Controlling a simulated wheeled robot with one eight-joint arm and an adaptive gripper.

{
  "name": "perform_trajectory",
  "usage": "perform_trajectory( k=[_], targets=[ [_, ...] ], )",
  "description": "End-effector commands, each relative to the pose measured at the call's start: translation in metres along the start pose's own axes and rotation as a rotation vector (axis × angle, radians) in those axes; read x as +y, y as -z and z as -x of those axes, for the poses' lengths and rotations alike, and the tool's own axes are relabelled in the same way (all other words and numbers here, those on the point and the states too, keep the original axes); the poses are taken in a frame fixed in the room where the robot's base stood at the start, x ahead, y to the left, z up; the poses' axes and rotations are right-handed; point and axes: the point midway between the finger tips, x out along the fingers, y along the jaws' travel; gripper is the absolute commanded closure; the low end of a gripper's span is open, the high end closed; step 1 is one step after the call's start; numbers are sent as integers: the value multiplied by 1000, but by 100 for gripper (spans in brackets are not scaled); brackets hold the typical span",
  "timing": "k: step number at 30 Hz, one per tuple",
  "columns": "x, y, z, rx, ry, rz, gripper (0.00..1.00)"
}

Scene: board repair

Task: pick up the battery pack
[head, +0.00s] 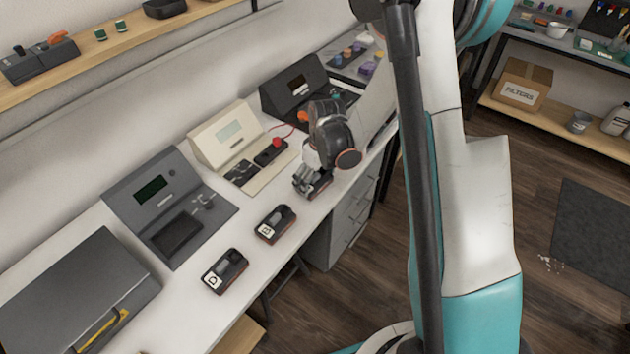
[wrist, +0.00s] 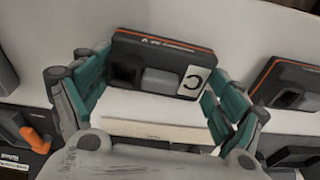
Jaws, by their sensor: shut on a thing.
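A dark battery pack with an orange edge line and a white label marked C (wrist: 160,65) sits between the green-padded fingers of my gripper (wrist: 155,92) in the wrist view. The fingers press on its two short ends, so my gripper is shut on it. In the head view, my gripper (head: 312,184) points down at the front part of the white bench, right of the cream device. The pack is mostly hidden by the fingers there. It is at or very near the bench top; I cannot tell if it touches.
Two similar packs lie on the bench (head: 65,228), a nearer one (head: 225,271) and a middle one (head: 274,224). Behind them stand a grey device (head: 150,188), a cream device (head: 228,132) and a black device (head: 293,85). A grey case (head: 80,285) lies at left.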

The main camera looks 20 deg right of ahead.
Motion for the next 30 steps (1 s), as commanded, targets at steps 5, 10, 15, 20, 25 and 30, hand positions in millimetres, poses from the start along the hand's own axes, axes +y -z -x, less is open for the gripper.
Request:
perform_trajectory(
  k=[5, 10, 15, 20, 25, 30],
  targets=[
    [0, 1, 4, 0, 0, 0, 38],
    [0, 3, 18, 0, 0, 0, 38],
    [0, 8, 50, 0, 0, 0, 38],
    [0, 14, 95, 0, 0, 0, 38],
    [0, 21, 139, 0, 0, 0, 38],
    [0, 26, 172, 0, 0, 0, 38]
  ],
)
